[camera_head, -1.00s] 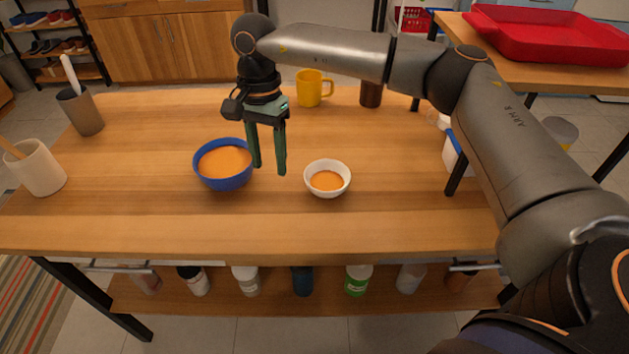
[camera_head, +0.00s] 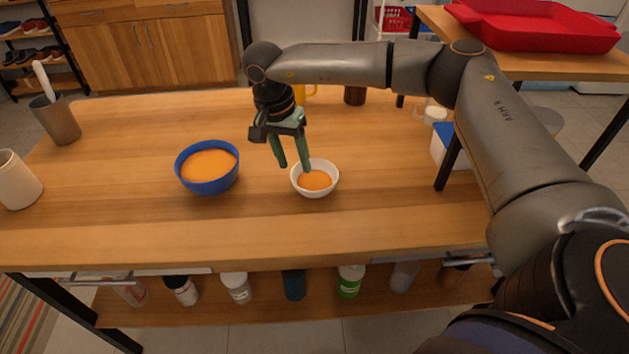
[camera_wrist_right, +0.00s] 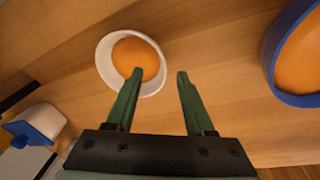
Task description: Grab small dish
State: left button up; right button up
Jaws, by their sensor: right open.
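The small white dish (camera_head: 328,190) with orange contents sits upright on the wooden table, right of a larger blue bowl (camera_head: 208,185). My right gripper (camera_head: 293,167) is open and empty at the dish's left rim. In the right wrist view, the white dish (camera_wrist_right: 103,62) lies ahead of my open fingers (camera_wrist_right: 159,76). One fingertip overlaps the dish's orange contents and the other is outside its rim. Whether a finger touches the dish I cannot tell. My left gripper is not in view.
The blue bowl, also with orange contents, shows in the right wrist view (camera_wrist_right: 270,60). A yellow mug (camera_head: 309,94) and a brown cup (camera_head: 355,95) stand behind my arm. A blue-and-white container (camera_head: 444,148) is at the right. The table front is clear.

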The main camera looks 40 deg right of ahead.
aim_at(315, 181)
jog(key=shift+s+d+f, duration=0.1)
jog(key=shift+d+f, duration=0.1)
jog(key=shift+f, duration=1)
grip_shut()
